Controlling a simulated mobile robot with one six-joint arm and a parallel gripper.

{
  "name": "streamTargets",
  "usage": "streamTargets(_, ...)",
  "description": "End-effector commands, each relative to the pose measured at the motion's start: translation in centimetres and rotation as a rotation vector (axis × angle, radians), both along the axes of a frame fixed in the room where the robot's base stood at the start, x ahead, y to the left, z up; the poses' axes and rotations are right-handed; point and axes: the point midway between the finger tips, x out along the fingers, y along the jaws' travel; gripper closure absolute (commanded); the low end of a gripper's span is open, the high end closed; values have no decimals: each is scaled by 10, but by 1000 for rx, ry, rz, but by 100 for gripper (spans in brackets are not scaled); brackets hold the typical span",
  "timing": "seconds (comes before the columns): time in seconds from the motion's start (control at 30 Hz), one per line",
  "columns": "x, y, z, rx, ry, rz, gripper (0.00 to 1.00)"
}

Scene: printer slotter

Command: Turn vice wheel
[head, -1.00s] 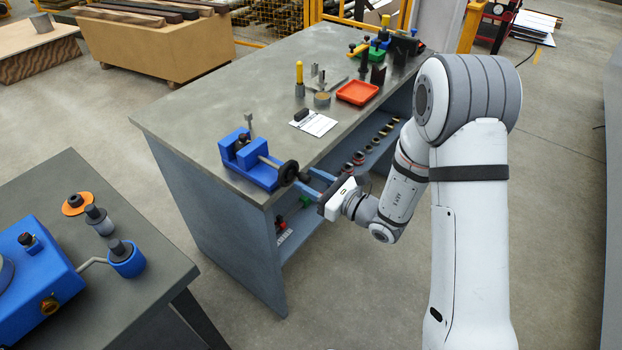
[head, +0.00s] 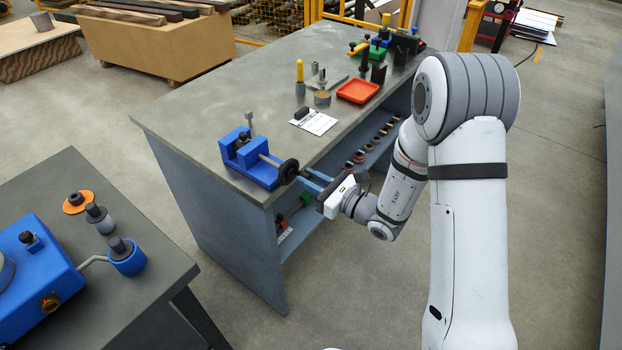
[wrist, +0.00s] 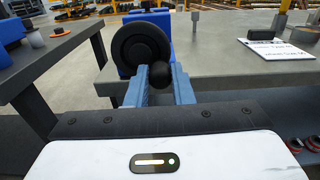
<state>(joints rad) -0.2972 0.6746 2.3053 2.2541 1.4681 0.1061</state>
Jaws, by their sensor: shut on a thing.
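The blue vice (head: 247,160) sits at the near left corner of the grey workbench. Its black handwheel (head: 288,171) faces my gripper and hangs by the bench edge; it also shows in the wrist view (wrist: 128,40). The wheel has a round black knob (wrist: 160,75) on its lower right rim in that view. My gripper (head: 309,180) has blue fingers (wrist: 162,84) and is shut on the knob, one finger on each side. In the head view the knob is mostly hidden by the fingers.
A paper sheet (head: 315,122) and a red tray (head: 358,91) lie farther along the bench top (head: 200,105). A shelf with several small parts runs below it. A second table (head: 150,290) with a blue machine (head: 40,270) stands at the left.

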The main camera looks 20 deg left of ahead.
Motion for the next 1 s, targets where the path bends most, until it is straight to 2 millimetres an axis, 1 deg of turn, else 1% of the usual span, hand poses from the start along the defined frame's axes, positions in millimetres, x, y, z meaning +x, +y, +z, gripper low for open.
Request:
streamTargets(0.27,-1,1,-2,36,87,1,100)
streamTargets(0.7,-7,3,-7,163,394,1,100)
streamTargets(1.0,-10,5,-10,228,552,1,100)
